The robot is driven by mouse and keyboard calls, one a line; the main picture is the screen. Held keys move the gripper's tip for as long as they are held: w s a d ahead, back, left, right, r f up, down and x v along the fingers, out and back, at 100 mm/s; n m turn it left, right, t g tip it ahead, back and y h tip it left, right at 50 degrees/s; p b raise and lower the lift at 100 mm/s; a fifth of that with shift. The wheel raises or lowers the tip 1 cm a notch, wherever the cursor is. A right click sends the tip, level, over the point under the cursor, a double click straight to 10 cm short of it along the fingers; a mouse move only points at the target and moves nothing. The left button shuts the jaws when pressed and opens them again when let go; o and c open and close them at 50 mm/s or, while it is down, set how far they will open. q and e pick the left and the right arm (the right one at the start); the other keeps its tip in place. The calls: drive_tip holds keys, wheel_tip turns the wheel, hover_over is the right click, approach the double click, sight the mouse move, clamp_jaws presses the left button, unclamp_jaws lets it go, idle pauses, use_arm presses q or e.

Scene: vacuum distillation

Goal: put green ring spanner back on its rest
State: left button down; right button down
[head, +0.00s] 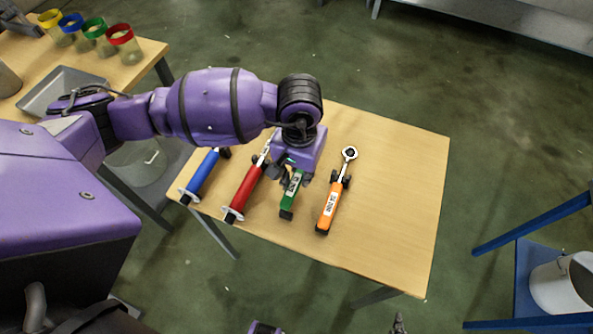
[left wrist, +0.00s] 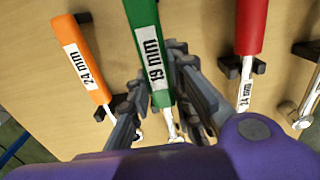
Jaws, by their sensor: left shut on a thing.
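The green ring spanner (head: 290,196) has a green handle with a white label reading 19 mm; it also shows in the left wrist view (left wrist: 150,40). My left gripper (head: 292,176) is shut on its handle, with a dark finger on each side in the left wrist view (left wrist: 155,95). The handle end points to the table's front edge; the ring end is hidden under my gripper. The spanner looks nearer to the wrist camera than its neighbours; its height above the table is unclear. Its rest cannot be made out under the gripper. My right gripper is not clearly visible.
An orange spanner (head: 329,207) lies on black rests to the right, a red one (head: 242,192) and a blue one (head: 201,176) to the left. The right part of the wooden table (head: 395,200) is clear. A side table at upper left holds a grey tray (head: 62,88) and coloured-rim cups.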

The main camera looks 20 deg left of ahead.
use_arm(q)
drive_tip(key=shift+f, duration=0.15)
use_arm(e)
drive_tip(key=shift+f, duration=0.2)
